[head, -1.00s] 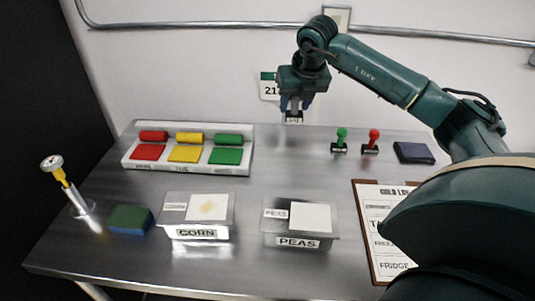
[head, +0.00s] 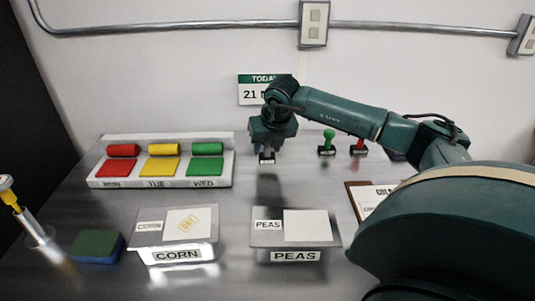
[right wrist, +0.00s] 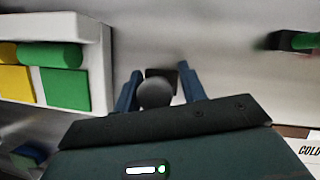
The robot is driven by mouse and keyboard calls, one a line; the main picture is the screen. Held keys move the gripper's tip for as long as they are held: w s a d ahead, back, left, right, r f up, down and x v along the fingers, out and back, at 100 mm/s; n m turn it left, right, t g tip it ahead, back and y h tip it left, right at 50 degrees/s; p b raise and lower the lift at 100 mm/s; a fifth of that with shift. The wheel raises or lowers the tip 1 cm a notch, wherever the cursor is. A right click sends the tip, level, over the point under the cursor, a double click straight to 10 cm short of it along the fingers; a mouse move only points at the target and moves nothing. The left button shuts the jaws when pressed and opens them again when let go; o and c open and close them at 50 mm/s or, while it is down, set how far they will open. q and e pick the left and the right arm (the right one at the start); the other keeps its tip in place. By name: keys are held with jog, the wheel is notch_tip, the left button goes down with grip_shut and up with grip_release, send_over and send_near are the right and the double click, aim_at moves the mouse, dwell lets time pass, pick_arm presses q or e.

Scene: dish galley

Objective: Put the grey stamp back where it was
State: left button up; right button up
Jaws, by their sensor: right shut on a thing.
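The grey stamp is in my right gripper (head: 267,153), with its dark base (head: 267,159) showing below the fingers. In the right wrist view its round grey knob (right wrist: 155,93) sits between the blue fingers (right wrist: 160,92). The stamp looks upright near the back of the steel table, left of the green stamp (head: 327,143) and the red stamp (head: 358,146). I cannot tell whether its base touches the table. My left gripper is not in view.
A white tray (head: 160,184) with red, yellow and green pads stands left. Tubs marked CORN (head: 177,255) and PEAS (head: 295,256) stand in front; the corn lid bears an orange mark. A sponge (head: 97,246) and a clipboard (head: 353,200) flank them. Bare table (head: 240,200) lies between.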

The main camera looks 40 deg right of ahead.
aim_at(267, 155)
notch_tip(267, 155, down, 2)
jog(key=shift+f, duration=0.35)
jog(key=shift+f, duration=0.15)
jog(key=o, duration=0.9)
